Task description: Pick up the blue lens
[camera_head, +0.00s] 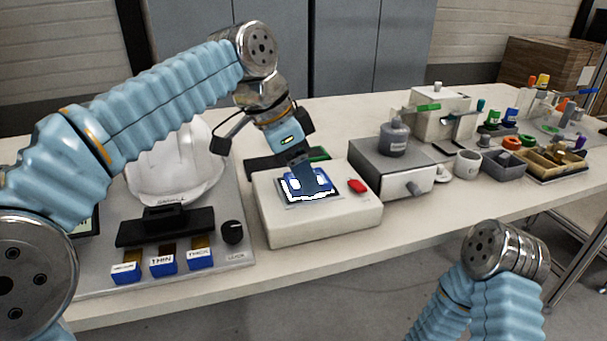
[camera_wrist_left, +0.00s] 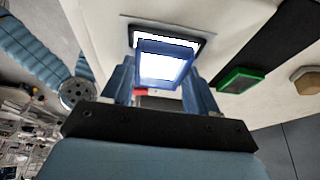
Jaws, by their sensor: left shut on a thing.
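The blue lens (camera_head: 325,189) is a small square plate with a blue frame and a bright, glowing centre. It is over the lit window on top of the white box (camera_head: 280,226). My left gripper (camera_head: 308,181) reaches down from above and is shut on the lens. In the left wrist view the lens (camera_wrist_left: 163,64) sits between the two fingers, tilted against the window's dark rim. Whether it still touches the window is hard to tell. My right arm shows at the lower right, but its gripper is out of view.
A red button (camera_head: 357,186) is on the white box. Left stands a white helmet shell (camera_head: 176,172) behind a rack with blue-labelled gauges (camera_head: 163,265). A grey machine (camera_head: 375,168) with a bottle (camera_head: 394,139) stands to the right, then a white cup (camera_head: 467,163) and bins.

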